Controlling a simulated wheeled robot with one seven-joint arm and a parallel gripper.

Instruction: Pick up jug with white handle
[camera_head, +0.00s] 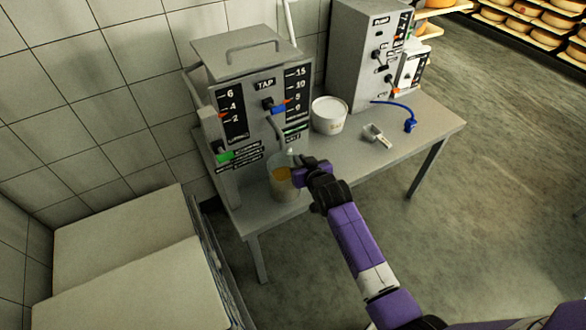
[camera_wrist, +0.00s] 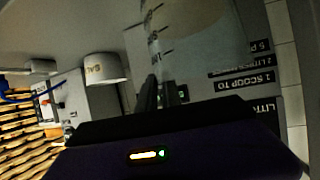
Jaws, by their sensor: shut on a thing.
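The jug (camera_head: 283,183) is a see-through container with yellowish contents, at the front edge of the metal table below the tap of the grey machine. My gripper (camera_head: 301,170) is at its right side, shut on it. The white handle is not clear in the head view; my gripper covers that side. In the wrist view the jug's clear wall with dark marks (camera_wrist: 185,35) fills the upper middle, and my gripper's dark fingers (camera_wrist: 160,92) reach up to it. I cannot tell whether the jug touches the table.
The grey machine (camera_head: 258,85) stands close behind the jug. A white tub (camera_head: 329,115), a small scoop (camera_head: 377,136) and a blue item (camera_head: 409,125) are on the table (camera_head: 428,128). Pale boxes (camera_head: 115,235) stand at left; cheese shelves (camera_head: 530,25) are far right.

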